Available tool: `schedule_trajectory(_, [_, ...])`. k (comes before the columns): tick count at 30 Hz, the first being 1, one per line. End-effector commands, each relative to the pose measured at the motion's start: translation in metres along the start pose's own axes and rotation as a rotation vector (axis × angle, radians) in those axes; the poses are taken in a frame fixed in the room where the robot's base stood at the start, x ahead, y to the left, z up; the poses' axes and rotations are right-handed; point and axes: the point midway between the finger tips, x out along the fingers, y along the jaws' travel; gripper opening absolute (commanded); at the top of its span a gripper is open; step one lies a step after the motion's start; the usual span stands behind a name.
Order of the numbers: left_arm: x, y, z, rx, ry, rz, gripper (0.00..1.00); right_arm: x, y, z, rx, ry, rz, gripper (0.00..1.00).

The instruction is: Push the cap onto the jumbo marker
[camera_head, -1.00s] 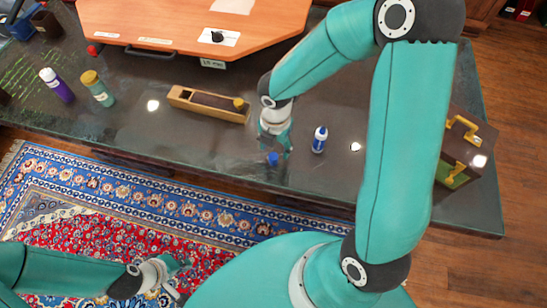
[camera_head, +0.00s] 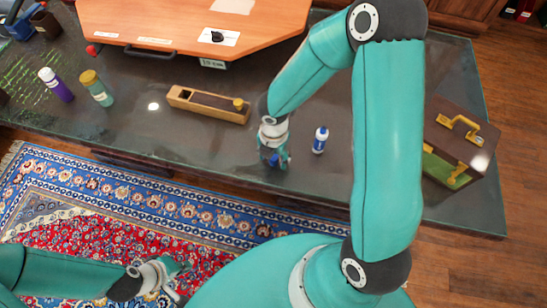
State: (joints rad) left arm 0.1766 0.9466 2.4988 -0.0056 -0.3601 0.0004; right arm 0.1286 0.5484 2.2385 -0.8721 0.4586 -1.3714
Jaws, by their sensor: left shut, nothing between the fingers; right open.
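The jumbo marker (camera_head: 319,140), blue and white, stands upright on the dark counter, right of my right gripper. The small blue cap (camera_head: 273,160) is near the counter's front edge, partly hidden by my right gripper (camera_head: 274,157). That gripper is open and low, with its fingers at the cap; I cannot tell whether they touch it. My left gripper (camera_head: 172,278) is shut and empty at the lower left, over the rug and well away from the counter.
A wooden block plane (camera_head: 208,104) lies left of the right gripper. Purple (camera_head: 57,86) and green (camera_head: 98,89) bottles stand at the left. A brown case with yellow handles (camera_head: 460,145) is at the right. An orange board (camera_head: 190,22) fills the back.

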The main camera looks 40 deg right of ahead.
Motion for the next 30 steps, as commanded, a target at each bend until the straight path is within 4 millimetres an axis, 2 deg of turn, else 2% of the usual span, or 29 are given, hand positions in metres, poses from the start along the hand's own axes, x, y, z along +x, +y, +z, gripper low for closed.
schedule_trajectory(5, [0.0, 0.0, 0.0, 0.0, 0.0, 0.0, 0.0, 0.0, 0.0, 0.0, 0.0, 0.0, 0.0, 0.57])
schedule_trajectory(13, [0.0, 0.0, 0.0, 0.0, 0.0, 0.0, 0.0, -0.001, 0.0, 0.0, -0.001, 0.0, 0.0, 0.12])
schedule_trajectory(23, [0.0, 0.0, 0.0, 0.0, 0.0, 0.0, 0.0, -0.001, 0.001, 0.0, -0.001, 0.0, 0.0, 0.12])
schedule_trajectory(30, [-0.004, 0.002, 0.0, 0.0, 0.0, 0.0, 0.0, -0.014, 0.001, 0.0, -0.002, -0.002, 0.001, 0.12])
